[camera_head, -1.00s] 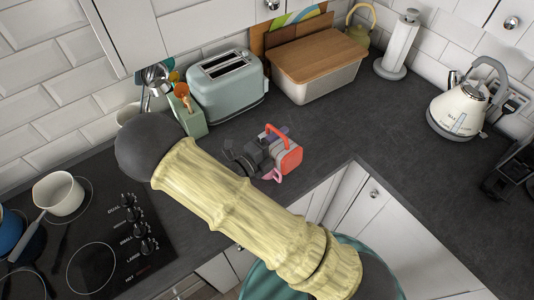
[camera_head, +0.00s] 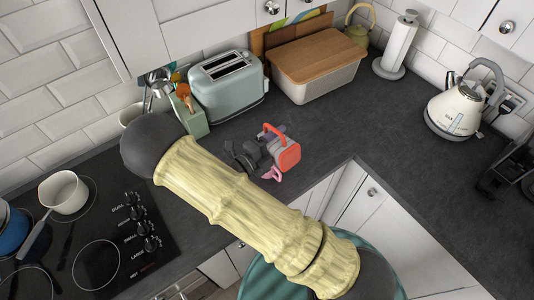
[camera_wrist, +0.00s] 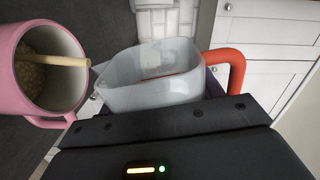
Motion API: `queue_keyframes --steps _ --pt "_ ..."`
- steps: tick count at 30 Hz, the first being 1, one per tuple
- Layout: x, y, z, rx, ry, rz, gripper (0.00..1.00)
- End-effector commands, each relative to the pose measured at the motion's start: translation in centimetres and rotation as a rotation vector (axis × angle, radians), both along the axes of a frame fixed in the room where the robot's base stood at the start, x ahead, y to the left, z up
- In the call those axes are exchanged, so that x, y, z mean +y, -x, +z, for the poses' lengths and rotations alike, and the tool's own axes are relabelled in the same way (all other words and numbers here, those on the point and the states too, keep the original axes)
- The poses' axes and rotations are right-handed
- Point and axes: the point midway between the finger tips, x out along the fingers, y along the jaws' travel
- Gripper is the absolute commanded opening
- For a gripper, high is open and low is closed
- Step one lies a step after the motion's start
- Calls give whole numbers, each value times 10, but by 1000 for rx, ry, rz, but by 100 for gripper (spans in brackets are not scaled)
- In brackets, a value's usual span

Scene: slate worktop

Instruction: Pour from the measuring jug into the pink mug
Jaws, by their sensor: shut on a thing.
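The measuring jug (camera_wrist: 150,92) is a pale, translucent vessel with an orange-red handle, and its spout side faces left in the wrist view. It looks empty inside, apart from a reddish mark on its wall. In the head view its handle end (camera_head: 287,157) shows beyond my arm. My gripper (camera_head: 256,156) is shut on the jug; its dark body (camera_wrist: 170,128) fills the bottom of the wrist view. In the head view only a pink part (camera_head: 272,174) shows.
A toaster (camera_head: 228,85), a green utensil holder (camera_head: 192,118) and a lidded bread box (camera_head: 318,78) stand behind the jug. A hob with a cream pot (camera_head: 66,192) is at left. A kettle (camera_head: 458,108) stands at right. Worktop between jug and kettle is clear.

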Motion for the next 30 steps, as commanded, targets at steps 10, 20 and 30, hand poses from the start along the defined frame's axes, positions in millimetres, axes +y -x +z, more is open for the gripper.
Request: queue_keyframes --steps 10,20,30 --pt "2 -2 2 29 24 0 38" --pt "3 -3 2 58 47 0 38" --pt "4 -5 2 86 70 0 38"
